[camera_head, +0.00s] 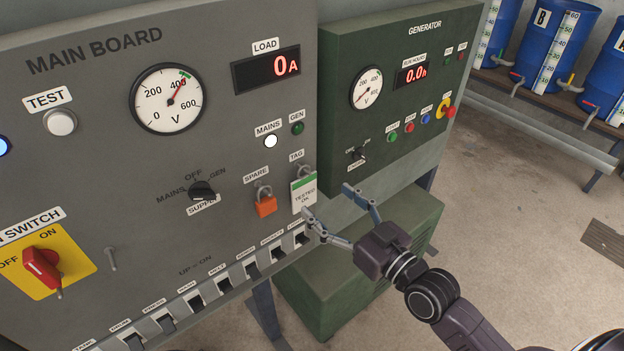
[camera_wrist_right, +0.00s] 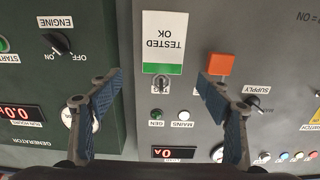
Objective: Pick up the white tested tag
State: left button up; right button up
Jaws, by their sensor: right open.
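The white tested tag (camera_head: 303,195) has a green band and the words TESTED OK. It hangs below the TAG label on the grey main board, at the board's right edge. In the right wrist view the tag (camera_wrist_right: 164,40) appears upside down, centred between the fingers. My right gripper (camera_head: 327,199) is open and empty, just in front of the board; one fingertip is close to the tag's lower right. The wrist view shows its two blue-padded fingers (camera_wrist_right: 158,77) spread on either side of the tag's line. I cannot tell whether a finger touches it. My left gripper is not in view.
An orange spare padlock (camera_head: 265,205) hangs just left of the tag. A row of breaker switches (camera_head: 250,270) runs below. The supply knob (camera_head: 203,190) is further left. The green generator panel (camera_head: 400,100) stands right of the board, above a green box (camera_head: 330,290).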

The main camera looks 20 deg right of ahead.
aim_at(305, 184)
jog(key=p+x, duration=0.2)
jog(key=x, duration=0.4)
jog(key=shift+a, duration=0.15)
jog(key=shift+w+a+f, duration=0.2)
jog(key=shift+w+a, duration=0.05)
jog(key=shift+w, duration=0.25)
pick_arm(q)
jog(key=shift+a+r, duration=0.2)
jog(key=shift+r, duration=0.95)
pick_arm(e)
jog(key=shift+c, duration=0.4)
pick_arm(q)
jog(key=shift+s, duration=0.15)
pick_arm(e)
jog(key=c, duration=1.1)
